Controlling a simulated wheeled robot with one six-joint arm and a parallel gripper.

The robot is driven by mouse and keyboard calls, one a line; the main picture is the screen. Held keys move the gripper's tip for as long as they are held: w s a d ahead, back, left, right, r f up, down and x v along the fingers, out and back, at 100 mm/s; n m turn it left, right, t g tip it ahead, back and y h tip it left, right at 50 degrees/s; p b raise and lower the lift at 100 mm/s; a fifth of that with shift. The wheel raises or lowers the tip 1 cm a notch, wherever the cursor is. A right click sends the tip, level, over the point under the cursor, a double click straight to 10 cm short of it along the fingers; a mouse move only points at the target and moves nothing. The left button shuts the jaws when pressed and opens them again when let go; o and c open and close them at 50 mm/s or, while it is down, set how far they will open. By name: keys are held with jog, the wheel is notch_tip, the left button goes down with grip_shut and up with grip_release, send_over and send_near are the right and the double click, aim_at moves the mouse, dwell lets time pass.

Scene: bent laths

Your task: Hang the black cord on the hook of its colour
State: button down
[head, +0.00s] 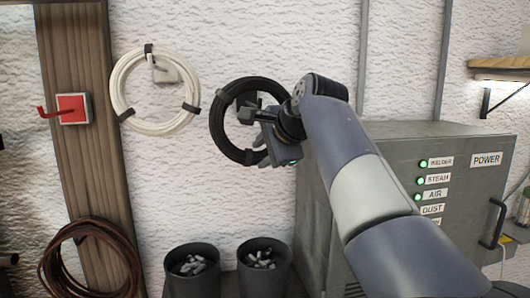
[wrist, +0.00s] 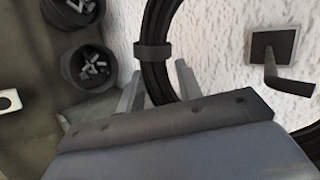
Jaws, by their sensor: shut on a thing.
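The black cord (head: 217,122) is a round coil with dark bands, upright in front of the white wall. My gripper (head: 263,150) is shut on its lower right side. In the wrist view the cord (wrist: 154,25) runs down between the two fingers (wrist: 160,88), just below a band. A black hook with a square dark plate (wrist: 274,45) is on the wall and shows through the coil's opening. In the head view the hook (head: 243,100) is partly hidden by my wrist. I cannot tell whether the coil rests on the hook.
A white cord (head: 120,85) hangs on a pale hook (head: 166,70) to the left. A red hook (head: 72,108) is empty on a wooden post. A brown-red coil (head: 48,262) hangs lower left. Two dark bins (head: 192,285) stand below, and a grey cabinet (head: 470,200) stands right.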

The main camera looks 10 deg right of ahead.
jog(key=shift+w, duration=1.5)
jog(key=shift+w+f, duration=0.45)
jog(key=shift+f, duration=0.35)
jog(key=shift+w+f, duration=0.1)
jog(key=shift+f, duration=0.25)
jog(key=shift+f, duration=0.15)
jog(key=c, duration=0.9)
grip_release()
jog(key=shift+f, duration=0.1)
jog(key=b+v, duration=0.1)
jog(key=v, duration=1)
